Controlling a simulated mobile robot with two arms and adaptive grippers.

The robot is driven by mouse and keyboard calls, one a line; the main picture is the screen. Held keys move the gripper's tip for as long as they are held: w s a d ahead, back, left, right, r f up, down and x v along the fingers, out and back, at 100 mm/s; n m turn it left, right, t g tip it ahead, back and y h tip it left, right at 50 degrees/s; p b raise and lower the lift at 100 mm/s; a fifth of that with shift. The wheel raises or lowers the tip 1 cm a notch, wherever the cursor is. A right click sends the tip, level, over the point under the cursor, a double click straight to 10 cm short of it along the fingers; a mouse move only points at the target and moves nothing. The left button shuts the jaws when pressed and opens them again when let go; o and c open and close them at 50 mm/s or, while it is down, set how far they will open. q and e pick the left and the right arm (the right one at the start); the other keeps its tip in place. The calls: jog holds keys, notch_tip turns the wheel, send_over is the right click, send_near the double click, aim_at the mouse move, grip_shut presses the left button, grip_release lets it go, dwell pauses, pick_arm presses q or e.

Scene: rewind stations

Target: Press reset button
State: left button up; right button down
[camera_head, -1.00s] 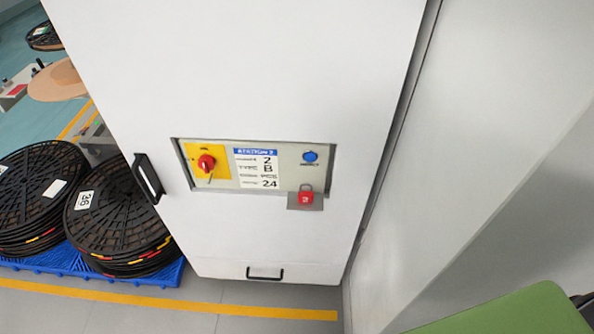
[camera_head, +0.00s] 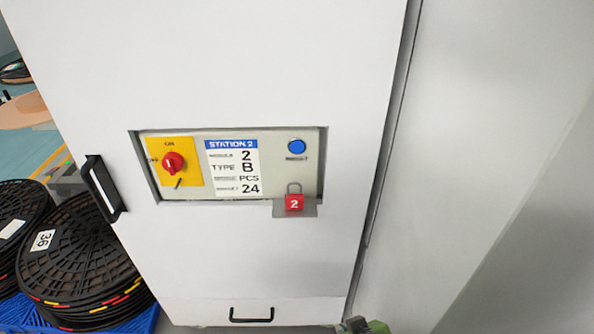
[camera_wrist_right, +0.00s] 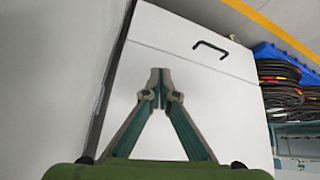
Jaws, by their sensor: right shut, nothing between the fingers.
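The blue round button (camera_head: 296,147) sits at the upper right of the recessed control panel (camera_head: 312,170) on the white cabinet. The panel also has a red rotary switch (camera_head: 173,163) on a yellow plate and a "STATION 2" label (camera_head: 232,167). Only the tip of my right gripper (camera_head: 362,326) shows at the bottom edge of the head view, well below the button. In the right wrist view this gripper (camera_wrist_right: 160,88) has its fingertips together and holds nothing. My left gripper is not in view.
A red padlock (camera_head: 294,203) numbered 2 hangs below the button. Black handles (camera_head: 103,187) (camera_head: 251,315) stick out from the white cabinet (camera_head: 220,60). Stacked black reels (camera_head: 75,260) stand on a blue pallet (camera_head: 140,318) at left. A pale wall (camera_head: 470,150) stands close at right.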

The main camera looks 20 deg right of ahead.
jog(key=w+r+m+t+h+b, duration=0.1)
jog(key=w+r+t, duration=0.3)
jog(key=r, duration=0.3)
jog(key=w+d+r+m+t, duration=0.1)
jog(key=w+r+t, duration=0.25)
jog(key=r, duration=0.45)
jog(key=w+r+m+t+h+b, duration=0.1)
jog(key=w+r+t, duration=0.2)
jog(key=w+r, duration=0.3)
jog(key=n+t+y, duration=0.2)
jog(key=t+y, duration=0.1)
jog(key=t, duration=0.2)
send_near(297, 148)
jog(key=d+f, duration=0.2)
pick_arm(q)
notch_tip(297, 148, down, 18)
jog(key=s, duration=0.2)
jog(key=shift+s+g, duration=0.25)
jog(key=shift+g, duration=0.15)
pick_arm(e)
jog(key=s+a+r+n+t+y, duration=0.2)
jog(key=s+a+r+n+y, duration=0.1)
jog(key=a+r+y, duration=0.2)
jog(key=shift+s+n+y, duration=0.15)
jog(key=shift+n+y, duration=0.15)
jog(key=shift+y, duration=0.2)
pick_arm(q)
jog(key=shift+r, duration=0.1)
pick_arm(e)
jog(key=shift+a, duration=0.15)
